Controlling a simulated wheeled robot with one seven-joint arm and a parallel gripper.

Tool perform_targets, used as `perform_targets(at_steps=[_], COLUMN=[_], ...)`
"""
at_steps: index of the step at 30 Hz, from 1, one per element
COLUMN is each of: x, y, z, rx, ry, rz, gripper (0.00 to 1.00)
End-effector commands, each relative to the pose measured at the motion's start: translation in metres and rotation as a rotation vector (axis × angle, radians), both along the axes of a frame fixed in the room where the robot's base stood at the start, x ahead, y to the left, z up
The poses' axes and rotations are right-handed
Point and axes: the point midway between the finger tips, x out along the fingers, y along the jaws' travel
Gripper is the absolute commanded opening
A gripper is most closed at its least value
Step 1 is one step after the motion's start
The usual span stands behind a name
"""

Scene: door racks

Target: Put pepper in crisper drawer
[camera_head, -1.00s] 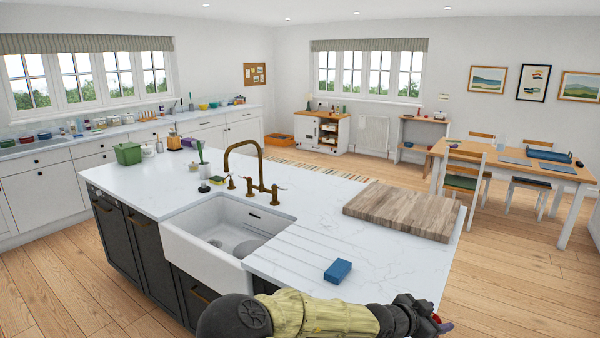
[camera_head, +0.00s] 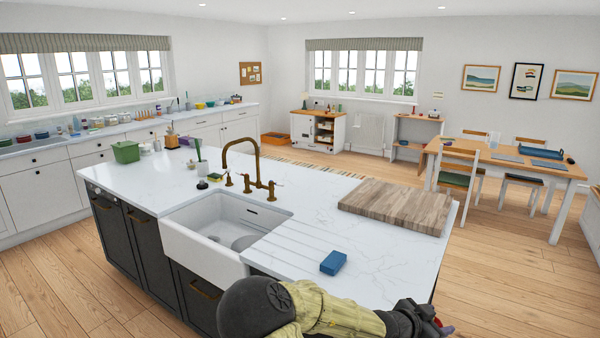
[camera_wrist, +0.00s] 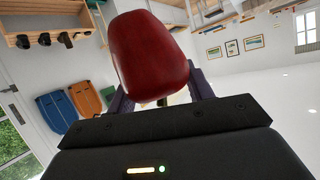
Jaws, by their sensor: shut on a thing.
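A dark red pepper (camera_wrist: 150,52) fills the upper middle of the wrist view. My gripper (camera_wrist: 160,92) is shut on it, with a finger on each side and a short stem showing toward the palm. In the head view my gripper (camera_head: 444,328) is at the lower right, past the near end of the island, and only a sliver of red shows there. No crisper drawer or fridge is visible in either view.
The white-topped island (camera_head: 300,225) stands ahead, with a sink, brass tap, wooden board (camera_head: 397,206) and blue block (camera_head: 333,262). A dining table (camera_head: 510,163) with chairs is at right. Wood floor is open between them. The wrist view shows a wall rack (camera_wrist: 45,22).

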Motion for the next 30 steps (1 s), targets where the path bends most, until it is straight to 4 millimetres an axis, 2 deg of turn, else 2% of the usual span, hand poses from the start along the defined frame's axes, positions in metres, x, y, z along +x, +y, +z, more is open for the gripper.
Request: perform_targets(at_steps=[8, 13, 16, 23, 26, 30], x=[0.000, 0.004, 0.009, 0.020, 0.021, 0.018], y=[-0.010, -0.012, -0.004, 0.033, 0.055, 0.094], z=[-0.020, -0.045, -0.064, -0.114, -0.137, -0.169], rx=[0.003, 0.003, 0.004, 0.006, 0.007, 0.008], ry=[0.003, 0.004, 0.004, 0.008, 0.007, 0.007], rz=[0.071, 0.181, 0.279, 0.542, 0.660, 0.836], gripper=[0.29, 0.29, 0.29, 0.29, 0.29, 0.29])
